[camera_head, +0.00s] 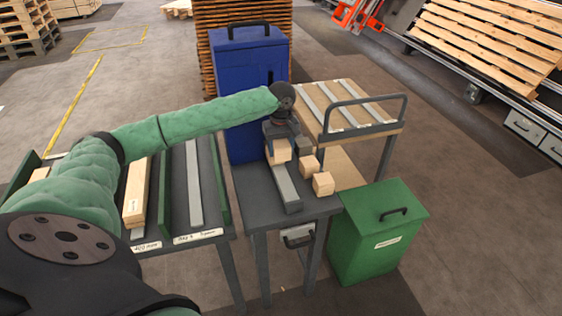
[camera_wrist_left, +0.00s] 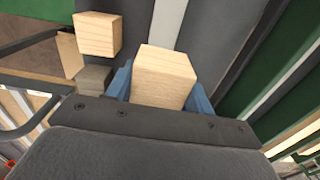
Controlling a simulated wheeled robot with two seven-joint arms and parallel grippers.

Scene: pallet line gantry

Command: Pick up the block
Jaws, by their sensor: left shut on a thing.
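My left gripper (camera_head: 279,141) is over the small dark table, shut on a light wooden block (camera_head: 280,152). In the left wrist view the block (camera_wrist_left: 163,78) sits between the blue fingers of the gripper (camera_wrist_left: 160,88). Two more wooden blocks stand to the right of it on the table, one farther back (camera_head: 309,165) and one nearer the front edge (camera_head: 323,184). I cannot tell whether the held block is clear of the table. My right gripper is not in view.
A grey metal bar (camera_head: 286,187) lies on the dark table (camera_head: 262,208). A blue cabinet (camera_head: 250,75) stands behind, a wooden cart (camera_head: 345,105) at the back right, and a green bin (camera_head: 377,235) at the front right. A rack with green dividers (camera_head: 220,180) stands left.

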